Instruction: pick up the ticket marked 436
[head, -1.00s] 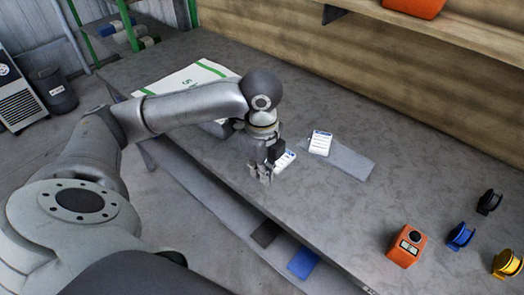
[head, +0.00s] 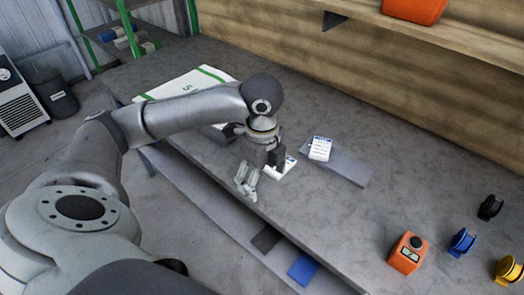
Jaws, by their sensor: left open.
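One ticket (head: 320,149) lies on the edge of a flat grey strip (head: 348,169), right of my left gripper. The print is too small to read, so I cannot tell which is marked 436. My left gripper (head: 246,188) is open and points down near the table's front edge, with nothing seen between its fingers. My right gripper is not in view.
An orange device (head: 407,252) and black (head: 490,207), blue (head: 462,242) and yellow (head: 509,269) spool-like pieces stand at the right. A wooden shelf (head: 470,38) overhangs the back. The table's middle right is clear.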

